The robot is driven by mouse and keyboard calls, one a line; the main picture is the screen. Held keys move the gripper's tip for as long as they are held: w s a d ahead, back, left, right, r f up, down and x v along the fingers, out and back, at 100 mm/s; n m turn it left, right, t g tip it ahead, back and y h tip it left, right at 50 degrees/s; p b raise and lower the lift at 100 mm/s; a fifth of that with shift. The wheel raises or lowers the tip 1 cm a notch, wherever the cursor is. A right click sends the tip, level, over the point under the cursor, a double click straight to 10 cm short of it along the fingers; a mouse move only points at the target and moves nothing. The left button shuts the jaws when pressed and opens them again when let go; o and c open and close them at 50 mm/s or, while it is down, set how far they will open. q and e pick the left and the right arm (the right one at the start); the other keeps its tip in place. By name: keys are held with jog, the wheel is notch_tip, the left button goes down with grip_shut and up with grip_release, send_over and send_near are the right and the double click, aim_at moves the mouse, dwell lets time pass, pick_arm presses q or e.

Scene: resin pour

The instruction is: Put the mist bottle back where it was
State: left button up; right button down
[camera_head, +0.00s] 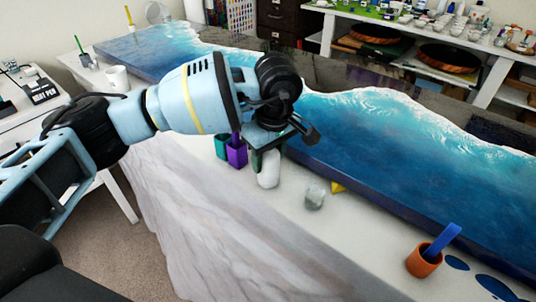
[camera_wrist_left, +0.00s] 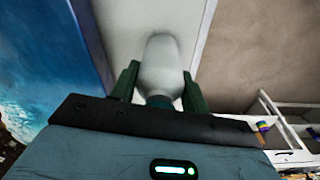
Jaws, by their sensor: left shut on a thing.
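The mist bottle (camera_head: 268,172) is white and roughly upright in the head view, below my left wrist at the near edge of the blue resin slab. My left gripper (camera_head: 266,156) is shut on it near its top. In the left wrist view, the white bottle (camera_wrist_left: 161,65) sits between the two dark green fingers of the left gripper (camera_wrist_left: 158,88), with a dark teal part close to the palm. The gripper and wrist hide the bottle's top in the head view. I cannot tell whether its base touches the table. My right gripper is not in view.
Teal and purple cups (camera_head: 236,152) stand just left of the bottle. A clear cup (camera_head: 315,196) and a small yellow piece (camera_head: 338,187) are to its right. An orange cup (camera_head: 423,262) with a blue stick stands farther right. The resin slab (camera_head: 400,150) runs behind.

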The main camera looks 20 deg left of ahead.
pick_arm(q)
jog(key=shift+f, duration=0.2)
jog(key=o, duration=1.1)
jog(key=shift+o, duration=0.2)
notch_tip(320, 180, up, 12)
jog(key=d, duration=0.1)
jog(key=shift+s+d+r, duration=0.15)
jog(key=shift+s, duration=0.25)
